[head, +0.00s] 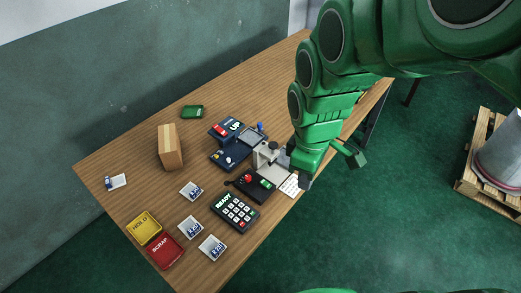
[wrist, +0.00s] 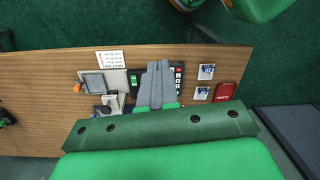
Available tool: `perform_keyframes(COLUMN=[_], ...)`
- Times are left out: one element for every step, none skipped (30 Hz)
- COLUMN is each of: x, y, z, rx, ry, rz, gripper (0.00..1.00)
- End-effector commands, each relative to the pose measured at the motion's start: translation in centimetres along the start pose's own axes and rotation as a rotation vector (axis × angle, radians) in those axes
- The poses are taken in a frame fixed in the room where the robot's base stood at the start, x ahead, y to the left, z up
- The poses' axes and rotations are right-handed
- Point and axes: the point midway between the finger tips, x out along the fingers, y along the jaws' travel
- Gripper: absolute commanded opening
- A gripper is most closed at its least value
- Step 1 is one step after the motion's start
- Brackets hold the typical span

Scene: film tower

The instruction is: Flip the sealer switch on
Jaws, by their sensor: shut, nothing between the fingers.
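A grey press-like sealer (head: 259,157) with a black knob stands near the front edge of the table in the head view. Beside it is a dark box (head: 252,190) with a red knob (head: 248,179) and a green patch (head: 266,183). I cannot tell for sure which part is the sealer switch, or its position. My gripper (head: 304,182) is shut and empty, to the right of that box at the table's front edge. In the wrist view my gripper's grey fingers (wrist: 158,66) are together and hide part of the dark devices behind them.
On the table (head: 120,180) are a keypad marked READY (head: 235,211), a blue device marked UP (head: 226,130), a cardboard box (head: 169,147), yellow (head: 144,227) and red (head: 166,252) trays and several white pouches. A pallet (head: 490,178) with a drum stands at right.

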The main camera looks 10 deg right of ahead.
Motion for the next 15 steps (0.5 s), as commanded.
perform_keyframes(x=[0.4,0.6,0.9,1.1,1.3,1.5,1.8,2.0,2.3,2.5,2.7,3.0,3.3,3.5,3.9], y=[0.7,1.1,1.6,1.9,2.3,2.8,3.2,3.6,4.2,4.6,4.9,5.4,5.7,6.1,6.6], z=[-0.8,-1.2,-1.8,-2.2,-2.6,-3.2,-3.7,-4.2,-4.8,-5.3,-5.7,-6.3,-6.8,-7.2,-7.9], rx=[-0.068,-0.113,-0.172,-0.217,-0.262,-0.321,-0.365,-0.408,-0.467,-0.511,-0.555,-0.613,-0.657,-0.701,-0.757], ry=[0.004,0.008,0.013,0.017,0.021,0.027,0.032,0.036,0.041,0.044,0.048,0.053,0.056,0.059,0.065], rz=[0.002,0.006,0.009,0.013,0.017,0.022,0.026,0.030,0.037,0.042,0.047,0.054,0.059,0.064,0.071], gripper=[0.00,0.00,0.00,0.00,0.00,0.00,0.00,0.00,0.00,0.00,0.00,0.00,0.00,0.00,0.00])
